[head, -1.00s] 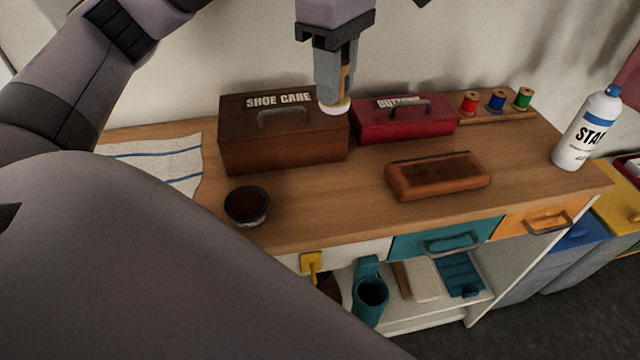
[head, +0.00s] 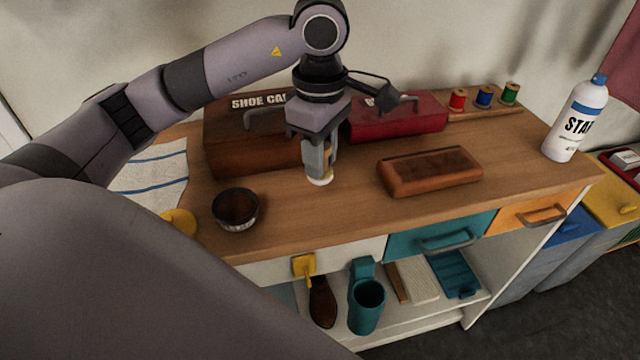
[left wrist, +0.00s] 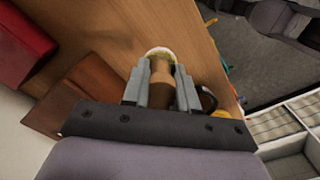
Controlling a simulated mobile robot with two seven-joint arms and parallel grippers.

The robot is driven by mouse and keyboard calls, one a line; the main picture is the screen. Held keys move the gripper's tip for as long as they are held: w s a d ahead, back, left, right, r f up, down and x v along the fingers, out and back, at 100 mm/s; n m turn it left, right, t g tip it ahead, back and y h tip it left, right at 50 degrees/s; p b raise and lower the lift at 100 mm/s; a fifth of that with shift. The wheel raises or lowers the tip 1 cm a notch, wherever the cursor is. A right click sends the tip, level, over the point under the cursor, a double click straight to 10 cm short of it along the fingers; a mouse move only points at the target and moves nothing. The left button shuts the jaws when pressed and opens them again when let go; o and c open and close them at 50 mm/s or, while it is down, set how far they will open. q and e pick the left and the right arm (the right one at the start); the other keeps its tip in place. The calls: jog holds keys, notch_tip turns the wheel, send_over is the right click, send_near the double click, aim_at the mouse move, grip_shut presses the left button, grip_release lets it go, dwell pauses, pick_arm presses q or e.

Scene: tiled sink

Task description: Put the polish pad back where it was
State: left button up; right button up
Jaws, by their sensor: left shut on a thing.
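My left gripper (head: 318,172) is shut on the polish pad (head: 320,181), which has a wooden handle and a pale round head pointing down. It is above the worktop, in front of the brown shoe-care box (head: 228,150); I cannot tell whether the pad touches the wood. In the left wrist view the polish pad (left wrist: 160,53) shows between the fingers (left wrist: 160,88). A dark round tin (head: 236,210) with brown contents stands left of the gripper. A yellow disc (head: 178,221) lies partly hidden behind my arm. My right gripper is not in view.
A red box (head: 400,125) stands at the back, with thread spools (head: 484,97) to its right. A brown leather-like block (head: 430,171) lies right of the gripper. A spray can (head: 575,125) stands at the right end. A striped cloth (head: 150,172) lies at left.

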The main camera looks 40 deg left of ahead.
pick_arm(q)
notch_tip(320, 180, down, 6)
jog(key=shift+r, duration=0.1)
dwell(0.4)
jog(key=shift+f, duration=0.25)
jog(key=o, duration=0.9)
jog(key=shift+o, duration=0.2)
jog(key=shift+r, duration=0.15)
jog(key=shift+r, duration=0.25)
notch_tip(320, 180, up, 12)
jog(key=shift+f+p, duration=0.15)
jog(key=shift+p, duration=0.25)
jog(key=shift+s, duration=0.1)
